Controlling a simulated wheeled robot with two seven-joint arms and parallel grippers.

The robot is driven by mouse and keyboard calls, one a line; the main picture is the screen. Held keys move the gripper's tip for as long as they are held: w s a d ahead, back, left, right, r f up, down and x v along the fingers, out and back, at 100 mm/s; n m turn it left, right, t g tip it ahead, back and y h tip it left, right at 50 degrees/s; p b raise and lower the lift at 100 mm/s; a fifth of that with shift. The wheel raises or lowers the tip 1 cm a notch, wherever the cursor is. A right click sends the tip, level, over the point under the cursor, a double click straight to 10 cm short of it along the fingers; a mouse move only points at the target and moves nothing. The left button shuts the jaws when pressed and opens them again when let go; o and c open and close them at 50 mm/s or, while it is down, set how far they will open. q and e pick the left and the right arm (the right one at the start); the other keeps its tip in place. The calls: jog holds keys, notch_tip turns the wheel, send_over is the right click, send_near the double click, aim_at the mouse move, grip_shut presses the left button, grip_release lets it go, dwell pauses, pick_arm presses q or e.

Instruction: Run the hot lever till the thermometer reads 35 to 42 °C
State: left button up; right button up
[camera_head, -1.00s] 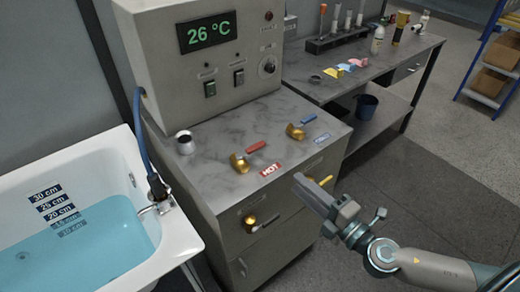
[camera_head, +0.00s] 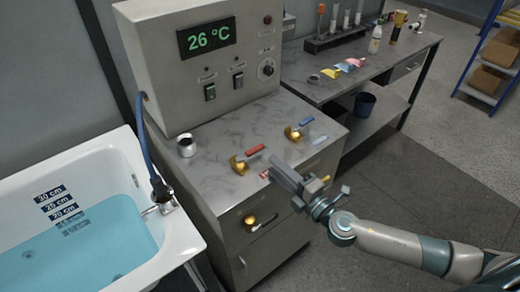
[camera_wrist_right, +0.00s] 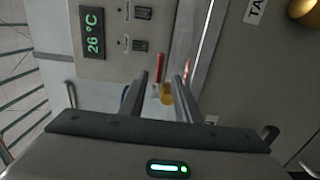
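The thermometer display (camera_head: 208,37) on the grey cabinet reads 26 °C; it also shows sideways in the right wrist view (camera_wrist_right: 94,33). The hot lever (camera_head: 247,157) has a red handle on a brass valve on the marble counter. In the right wrist view the red lever (camera_wrist_right: 160,68) shows ahead, between the fingers. My right gripper (camera_head: 275,172) is near the counter's front edge by the HOT label, apart from the lever; its fingers (camera_wrist_right: 168,90) are apart with nothing between them. The bathtub (camera_head: 185,232) holds blue water. My left gripper is not in view.
A blue-handled lever (camera_head: 300,129) on a brass valve stands right of the hot lever. A small metal cup (camera_head: 186,145) is at the counter's left. A side table (camera_head: 384,65) stands behind.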

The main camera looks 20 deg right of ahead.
aim_at(258, 152)
jog(key=p+x, duration=0.2)
jog(key=x, duration=0.4)
jog(key=shift+w+a+r, duration=0.1)
jog(key=shift+w, duration=0.2)
jog(key=shift+w+a, duration=0.25)
jog(key=shift+w, duration=0.45)
grip_shut()
